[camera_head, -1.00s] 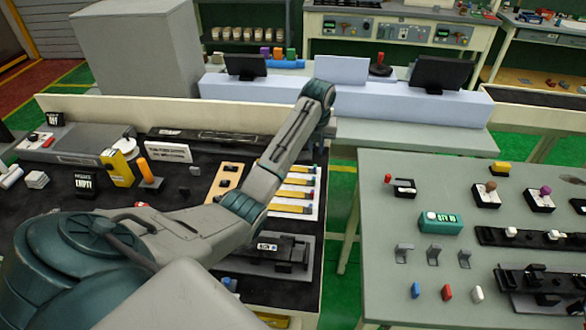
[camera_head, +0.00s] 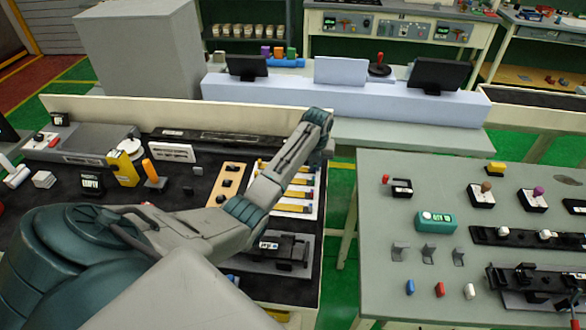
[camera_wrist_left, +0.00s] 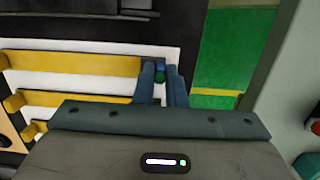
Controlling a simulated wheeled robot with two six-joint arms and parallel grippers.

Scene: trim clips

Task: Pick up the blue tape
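My left gripper (camera_head: 318,158) is over the right end of a white board (camera_head: 304,216) that carries several yellow strips (camera_head: 294,195). In the left wrist view, its two fingers (camera_wrist_left: 160,82) stand a small gap apart. A small blue piece (camera_wrist_left: 160,67), which may be the blue tape, shows between the fingertips at the end of the top yellow strip (camera_wrist_left: 75,64). A green spot shows just below it. I cannot tell whether the fingers touch it. In the head view my left arm and gripper hide part of the strip ends. My right gripper is not in view.
A black fixture (camera_head: 285,252) sits just in front of the board. A wooden plate (camera_head: 227,183) is to its left. A grey table (camera_head: 380,230) with small parts stands at the right, across a green floor gap (camera_head: 341,190). A pale ledge (camera_head: 400,107) is behind.

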